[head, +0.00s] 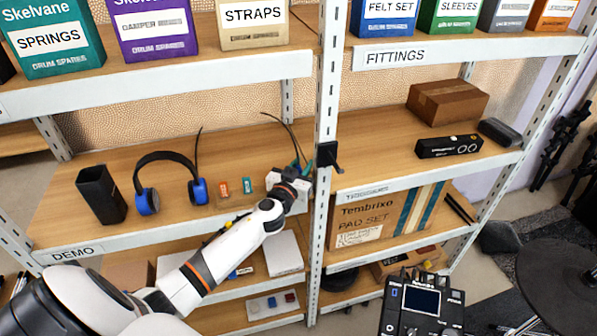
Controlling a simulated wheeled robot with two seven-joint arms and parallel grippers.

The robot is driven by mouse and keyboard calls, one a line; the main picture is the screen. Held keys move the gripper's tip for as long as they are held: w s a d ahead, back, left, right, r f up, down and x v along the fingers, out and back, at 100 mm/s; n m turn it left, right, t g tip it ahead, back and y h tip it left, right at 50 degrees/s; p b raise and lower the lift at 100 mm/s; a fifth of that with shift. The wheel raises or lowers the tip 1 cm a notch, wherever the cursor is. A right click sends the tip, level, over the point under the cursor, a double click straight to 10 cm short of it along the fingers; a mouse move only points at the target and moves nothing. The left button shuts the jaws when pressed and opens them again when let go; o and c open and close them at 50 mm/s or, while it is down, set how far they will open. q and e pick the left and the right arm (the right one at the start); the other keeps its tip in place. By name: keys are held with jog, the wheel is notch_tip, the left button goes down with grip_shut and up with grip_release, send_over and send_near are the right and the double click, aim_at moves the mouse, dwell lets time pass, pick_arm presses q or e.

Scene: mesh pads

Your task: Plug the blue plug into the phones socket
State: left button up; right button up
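A pair of black headphones with blue ear cups (147,201) stands on the middle shelf at the left. My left gripper (296,177) is over the right end of that shelf, close to the upright post. A pale grey piece and some thin dark and teal strands show around its fingers. Its fingertips are too small and covered to tell whether they are open or hold anything. I cannot make out the blue plug or the phones socket. A black module with a screen (421,300) is at the bottom right, its sockets not readable. My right gripper is not in view.
A black holder (101,194) stands left of the headphones. Small orange (223,188) and teal (247,185) pieces stand between the headphones and my gripper. A metal post with a black hook (328,155) is just right of my gripper. Boxes line the shelf above.

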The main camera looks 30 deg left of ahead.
pick_arm(q)
jog(key=shift+s+d, duration=0.1)
jog(key=shift+s, duration=0.15)
grip_shut()
jog(key=shift+s, duration=0.1)
jog(key=shift+r, duration=0.15)
